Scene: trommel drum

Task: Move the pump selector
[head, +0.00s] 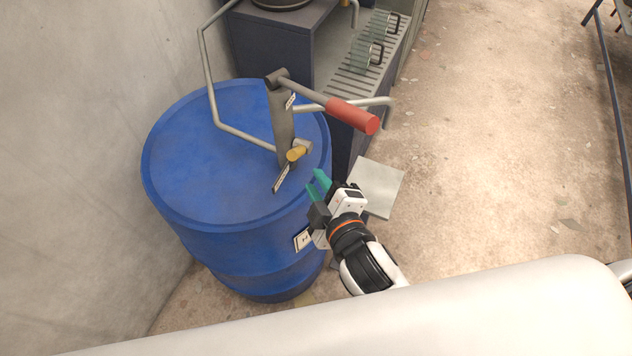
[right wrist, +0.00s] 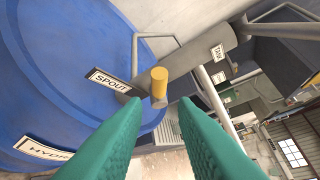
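The pump selector appears to be the small yellow knob (head: 296,154) at the foot of the grey pump column (head: 281,125) on top of the blue drum (head: 225,160). In the right wrist view the yellow knob (right wrist: 159,83) stands up beside a plate marked SPOUT (right wrist: 109,81). A second plate (right wrist: 217,53) is on the pump column. My right gripper (head: 316,181) has green fingers and is by the drum's right rim, below and right of the knob. Its fingers (right wrist: 160,110) are apart with nothing between them; the knob is beyond the tips. My left gripper is not in view.
The pump's lever with a red grip (head: 352,116) reaches out right above the knob. A bent grey pipe (head: 208,70) rises behind. A dark cabinet (head: 275,45) and slatted shelf with glass jars stand behind the drum. The floor on the right is mostly clear.

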